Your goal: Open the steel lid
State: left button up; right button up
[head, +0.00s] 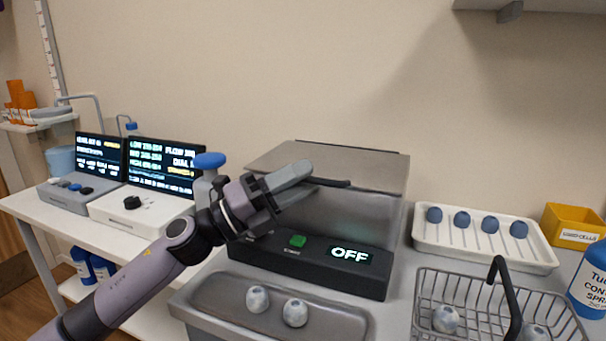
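The steel lid (365,215) sits closed on a dark machine (375,272) in the middle of the head view, with a flat grey top and a sloping front. A dark bar handle (336,183) runs along its upper front. My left gripper (313,178) comes in from the left at the handle's left end. Its two grey fingers show a little apart, one above the other, with the handle's end at their tips. I cannot tell whether they grip it. The hand hides the lid's left front. My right gripper is not in view.
The machine's display (350,255) reads OFF, beside a green button (297,241). A grey tray (218,303) with two speckled balls lies in front. At right are a wire basket (468,274) with a tall handle, a white tray (425,240) of blue balls and a yellow bin (572,220).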

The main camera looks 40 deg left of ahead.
pick_arm(q)
jog(key=shift+w+d+r, duration=0.15)
jog(key=shift+w+d, duration=0.1)
jog(key=shift+w, duration=0.1)
grip_shut()
jog(key=shift+r, duration=0.1)
